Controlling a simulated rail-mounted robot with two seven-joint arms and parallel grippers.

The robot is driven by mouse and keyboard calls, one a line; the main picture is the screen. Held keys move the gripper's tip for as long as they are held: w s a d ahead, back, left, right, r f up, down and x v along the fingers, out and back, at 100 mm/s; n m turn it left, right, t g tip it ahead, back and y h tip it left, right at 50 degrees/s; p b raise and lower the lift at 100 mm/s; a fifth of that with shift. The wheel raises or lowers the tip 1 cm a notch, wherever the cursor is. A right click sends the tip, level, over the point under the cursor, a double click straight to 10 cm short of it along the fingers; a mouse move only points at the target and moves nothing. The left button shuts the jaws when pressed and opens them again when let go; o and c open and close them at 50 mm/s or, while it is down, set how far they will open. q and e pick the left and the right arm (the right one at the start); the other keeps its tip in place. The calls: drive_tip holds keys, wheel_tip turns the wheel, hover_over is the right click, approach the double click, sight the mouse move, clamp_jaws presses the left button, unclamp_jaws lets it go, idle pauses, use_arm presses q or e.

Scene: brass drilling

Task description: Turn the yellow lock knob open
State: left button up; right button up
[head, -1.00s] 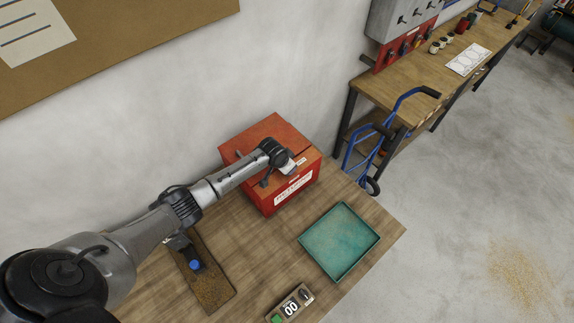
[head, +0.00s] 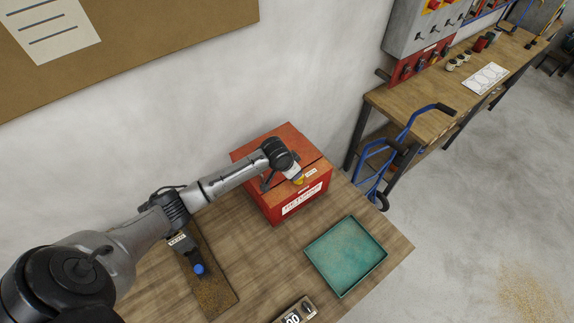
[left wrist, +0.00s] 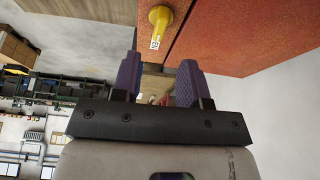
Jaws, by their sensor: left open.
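The yellow lock knob (left wrist: 160,17) sticks out from the red box (left wrist: 235,40) at the top of the left wrist view, with a small white label on it. In the head view a bit of the yellow knob (head: 299,181) shows at the box's upper front edge, just by my left gripper (head: 294,174). In the left wrist view my left gripper (left wrist: 160,80) has its two purple fingers apart, with nothing between them. The knob lies beyond the fingertips, apart from them. My right gripper is in neither view.
The red box (head: 270,207) stands on the wooden bench (head: 240,235) against the wall. A green tray (head: 346,255) lies in front of it. A dark board with a blue knob (head: 199,269) lies to the left, and a number counter (head: 293,317) at the front. A blue hand truck (head: 372,165) stands right.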

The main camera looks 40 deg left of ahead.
use_arm(q)
drive_tip(key=v, duration=0.6)
drive_tip(key=shift+b, duration=0.35)
drive_tip(key=shift+s, duration=0.1)
